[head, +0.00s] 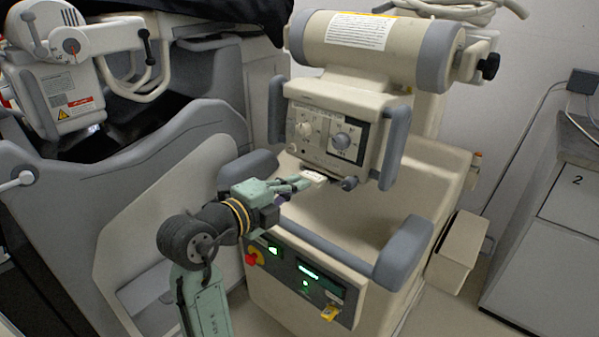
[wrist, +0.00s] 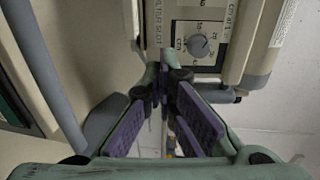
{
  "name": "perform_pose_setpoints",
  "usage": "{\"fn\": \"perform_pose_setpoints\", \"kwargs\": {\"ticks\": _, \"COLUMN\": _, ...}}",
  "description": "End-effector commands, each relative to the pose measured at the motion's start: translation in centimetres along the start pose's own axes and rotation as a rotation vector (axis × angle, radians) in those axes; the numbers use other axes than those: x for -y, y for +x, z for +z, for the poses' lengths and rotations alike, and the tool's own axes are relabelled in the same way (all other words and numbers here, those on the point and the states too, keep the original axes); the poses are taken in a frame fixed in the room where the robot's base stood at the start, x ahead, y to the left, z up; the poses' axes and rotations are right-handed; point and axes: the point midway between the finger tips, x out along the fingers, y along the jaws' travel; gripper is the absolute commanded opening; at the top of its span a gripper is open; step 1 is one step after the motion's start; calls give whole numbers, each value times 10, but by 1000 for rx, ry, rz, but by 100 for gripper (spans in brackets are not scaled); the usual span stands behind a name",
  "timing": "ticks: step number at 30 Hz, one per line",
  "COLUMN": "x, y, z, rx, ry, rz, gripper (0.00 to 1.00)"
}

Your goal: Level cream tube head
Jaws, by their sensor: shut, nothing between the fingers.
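The cream tube head (head: 372,48) is a thick cylinder with grey end bands and a white label, at the top of a mobile unit in the head view. Below it hangs its cream control box (head: 312,100) with dials and a grey handle on each side. The cylinder slopes down to the right in the picture; I cannot tell its true tilt. My gripper (head: 302,182) is shut and empty, just below the box's lower edge. In the wrist view, the purple-padded fingers of my gripper (wrist: 164,75) meet in front of the dial panel (wrist: 185,38). Contact with the box is unclear.
The cream base (head: 345,225) with a lit front panel (head: 312,278) lies under my arm. A grey armrest-like pad (head: 404,252) stands at its right. Another machine (head: 190,190) is close at left. A white cabinet (head: 550,260) stands at right.

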Motion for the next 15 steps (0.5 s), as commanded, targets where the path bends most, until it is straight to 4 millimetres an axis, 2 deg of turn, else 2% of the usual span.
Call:
{"fn": "perform_pose_setpoints", "kwargs": {"ticks": 9, "x": 4, "y": 68, "z": 0, "rx": -1, "ry": -4, "rz": 0, "gripper": 0}}
{"fn": "perform_pose_setpoints", "kwargs": {"ticks": 15, "x": 4, "y": 101, "z": 0, "rx": 1, "ry": -3, "rz": 0, "gripper": 0}}
